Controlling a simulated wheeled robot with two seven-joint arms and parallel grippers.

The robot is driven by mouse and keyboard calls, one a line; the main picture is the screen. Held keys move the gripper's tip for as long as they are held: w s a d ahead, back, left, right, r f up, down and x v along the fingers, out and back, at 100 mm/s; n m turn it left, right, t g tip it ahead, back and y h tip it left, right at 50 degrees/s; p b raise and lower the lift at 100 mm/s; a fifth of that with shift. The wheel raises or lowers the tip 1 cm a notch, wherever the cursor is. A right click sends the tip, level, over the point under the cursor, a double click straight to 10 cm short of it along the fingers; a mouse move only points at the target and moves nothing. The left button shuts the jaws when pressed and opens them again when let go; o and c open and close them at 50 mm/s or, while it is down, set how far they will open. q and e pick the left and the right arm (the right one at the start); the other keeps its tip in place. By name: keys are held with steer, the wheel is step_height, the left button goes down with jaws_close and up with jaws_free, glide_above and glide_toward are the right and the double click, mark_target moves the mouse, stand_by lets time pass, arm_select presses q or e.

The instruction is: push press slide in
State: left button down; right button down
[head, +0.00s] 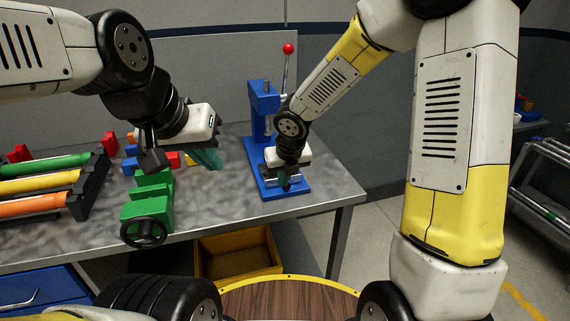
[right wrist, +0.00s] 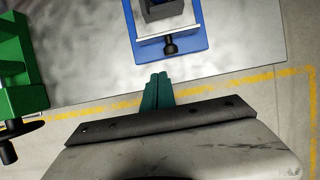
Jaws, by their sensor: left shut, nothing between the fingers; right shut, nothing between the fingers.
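The blue press (head: 262,105) stands upright near the right end of the grey metal table, its lever topped by a red ball (head: 288,48). The right wrist view shows its blue base (right wrist: 198,42), a pale slide edge (right wrist: 185,32), a dark block (right wrist: 160,10) and a black front knob (right wrist: 170,46). My right gripper (right wrist: 156,78) is shut and empty. Its teal tips lie in front of the knob, with a small gap in the picture. In the head view the right gripper (head: 286,184) hides the slide. My left gripper (head: 208,160) is shut and empty, left of the press.
A green vise (head: 148,207) with a black handwheel sits left of the press. A rack of green, yellow and orange tubes (head: 45,182) is further left, with red and blue blocks behind. A yellow bin (head: 238,255) is below the table (head: 325,195).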

steer(key=x, duration=0.5)
steer(key=shift+a+f, duration=0.1)
steer(key=shift+f, duration=0.3)
steer(key=w, duration=0.2)
steer(key=shift+w+a+r, duration=0.2)
steer(key=shift+w+a, duration=0.1)
steer(key=shift+w, duration=0.05)
steer(key=shift+w+a, duration=0.25)
steer(key=shift+w, duration=0.35)
steer(key=shift+w, duration=0.1)
